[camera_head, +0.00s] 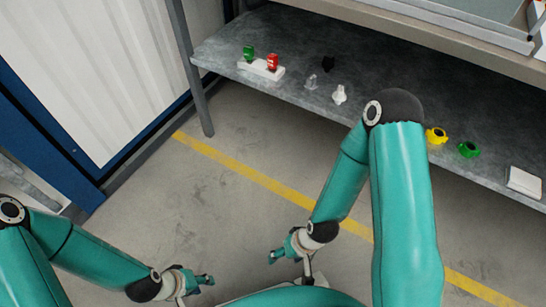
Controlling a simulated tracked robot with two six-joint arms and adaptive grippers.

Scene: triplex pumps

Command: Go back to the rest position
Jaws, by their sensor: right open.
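My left gripper (195,286) is at the lower left, low over the floor near the bottom edge of the view. Its lower part is cut off by the picture edge, so I cannot tell how far its fingers are apart. My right gripper (287,262) hangs from the bent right arm, left of that arm's upper link. It is open, with nothing seen between its fingers. Both grippers are in front of the shelf and apart from it, facing each other across a gap.
The grey metal shelf (300,50) carries a white block (262,69) with green and red parts, black, clear and white parts, yellow (436,136) and green (468,149) knobs, and a white box (524,182). A shelf leg (190,70) stands left. The concrete floor with its yellow line (240,170) is clear.

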